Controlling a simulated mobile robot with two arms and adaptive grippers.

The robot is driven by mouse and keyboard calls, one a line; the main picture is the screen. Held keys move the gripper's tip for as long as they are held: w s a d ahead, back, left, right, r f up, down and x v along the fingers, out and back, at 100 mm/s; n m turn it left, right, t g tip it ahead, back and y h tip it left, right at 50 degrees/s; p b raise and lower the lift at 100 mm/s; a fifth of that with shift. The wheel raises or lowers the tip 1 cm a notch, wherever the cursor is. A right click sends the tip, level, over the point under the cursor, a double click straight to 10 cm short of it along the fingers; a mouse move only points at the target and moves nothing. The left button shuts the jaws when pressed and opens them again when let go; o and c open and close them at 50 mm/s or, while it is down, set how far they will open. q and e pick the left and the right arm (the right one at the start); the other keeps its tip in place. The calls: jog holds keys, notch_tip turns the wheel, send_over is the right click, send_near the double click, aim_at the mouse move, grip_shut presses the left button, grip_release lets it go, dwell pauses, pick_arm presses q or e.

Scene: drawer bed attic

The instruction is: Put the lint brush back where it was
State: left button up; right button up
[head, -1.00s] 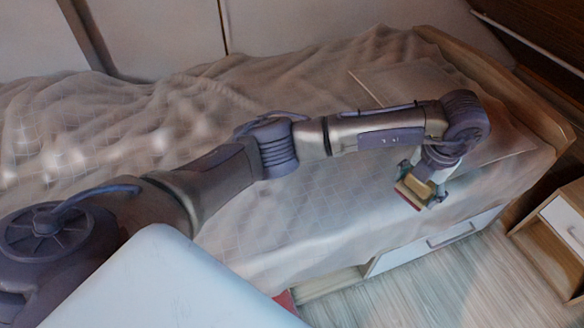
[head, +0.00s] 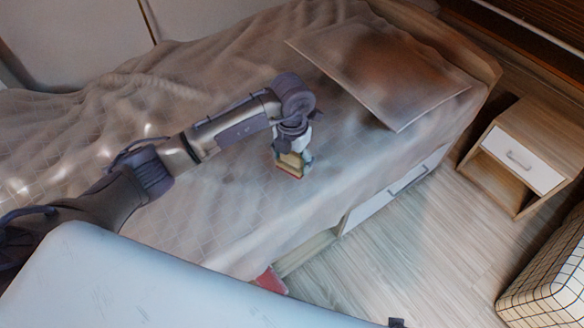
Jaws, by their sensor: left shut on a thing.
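The lint brush (head: 291,164) shows as a small tan block with a red lower edge. My left gripper (head: 293,152) is shut on it and points down over the bed (head: 230,215). The brush is above or close to the light bed cover; I cannot tell whether it touches. The fingers partly hide it. My right gripper is not in view.
A flat pillow (head: 385,75) lies at the bed's head. Below the bed side is a white drawer front (head: 395,190), with a red thing (head: 270,281) further left. A nightstand (head: 515,155) and a checked piece (head: 550,285) stand right. Floor between is clear.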

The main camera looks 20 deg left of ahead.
aim_at(292, 170)
pick_arm(q)
jog(key=shift+f, duration=2)
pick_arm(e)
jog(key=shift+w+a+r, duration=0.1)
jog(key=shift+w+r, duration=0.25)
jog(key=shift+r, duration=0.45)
pick_arm(q)
jog(key=shift+f+b, duration=0.1)
jog(key=shift+b, duration=0.25)
jog(key=o, duration=1.2)
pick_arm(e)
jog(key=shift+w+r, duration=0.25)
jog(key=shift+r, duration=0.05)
pick_arm(q)
notch_tip(292, 170, up, 12)
jog(key=shift+r+p, duration=0.1)
jog(key=shift+p, duration=0.7)
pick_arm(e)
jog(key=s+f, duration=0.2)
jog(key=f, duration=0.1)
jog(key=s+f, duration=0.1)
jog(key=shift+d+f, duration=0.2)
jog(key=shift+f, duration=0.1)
